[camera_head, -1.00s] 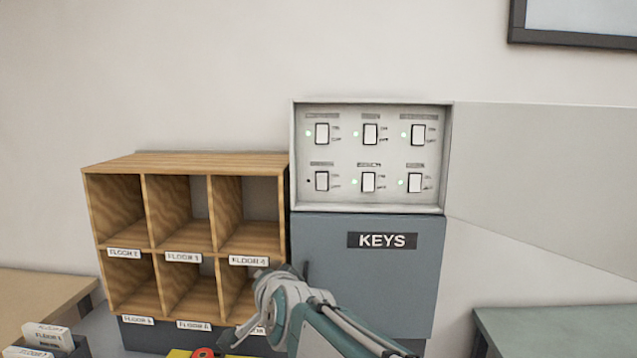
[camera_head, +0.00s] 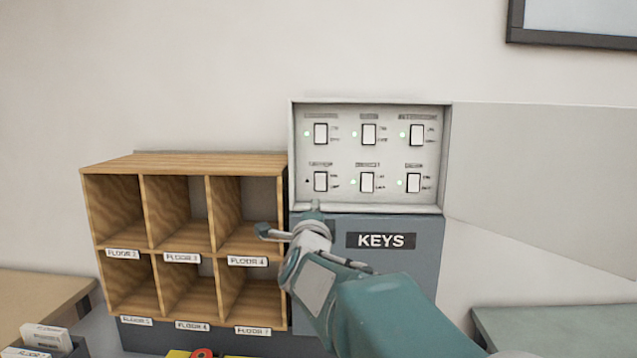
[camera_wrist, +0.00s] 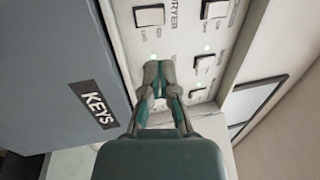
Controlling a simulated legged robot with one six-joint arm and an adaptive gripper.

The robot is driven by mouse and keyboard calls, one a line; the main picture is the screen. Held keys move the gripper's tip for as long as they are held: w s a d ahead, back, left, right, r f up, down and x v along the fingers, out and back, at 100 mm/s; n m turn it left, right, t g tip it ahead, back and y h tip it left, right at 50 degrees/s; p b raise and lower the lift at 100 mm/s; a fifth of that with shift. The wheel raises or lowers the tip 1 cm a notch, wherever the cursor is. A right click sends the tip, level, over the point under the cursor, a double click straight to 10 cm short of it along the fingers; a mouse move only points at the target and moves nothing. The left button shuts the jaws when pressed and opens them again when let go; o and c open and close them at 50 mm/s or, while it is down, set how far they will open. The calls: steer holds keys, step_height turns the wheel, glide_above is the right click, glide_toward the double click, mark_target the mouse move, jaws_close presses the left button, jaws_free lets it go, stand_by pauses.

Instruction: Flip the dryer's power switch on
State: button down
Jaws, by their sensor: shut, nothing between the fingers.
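The dryer switch (camera_head: 320,181) is a white rocker at the lower left of the switch panel (camera_head: 390,207). The lamp (camera_head: 307,181) beside it is dark. In the wrist view, this switch (camera_wrist: 149,15) is at the top, with a partly cut-off DRYER label (camera_wrist: 175,25) beside it. My gripper (camera_head: 315,208) is just below the panel's lower edge in the head view, under the dryer switch. In the wrist view, its shut, empty fingers (camera_wrist: 159,72) reach over the panel below the dryer switch and cover part of it. I cannot tell whether they touch the panel.
Several other rockers share the panel, such as the lower middle one (camera_head: 367,182), with green lamps beside them. The panel door (camera_head: 540,180) stands open to the right. A blue-grey KEYS cabinet (camera_head: 410,285) is below. Wooden pigeonholes (camera_head: 190,163) stand to the left.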

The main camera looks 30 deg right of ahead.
mark_target(320, 177)
steer(key=x, duration=1.1)
steer(key=shift+w+d, duration=0.15)
steer(key=shift+d, duration=0.05)
steer(key=shift+w+d+r, duration=0.15)
steer(key=shift+w+d, duration=0.15)
steer(key=shift+w, duration=0.1)
steer(key=shift+w+d+r, duration=0.1)
steer(key=shift+w, duration=0.1)
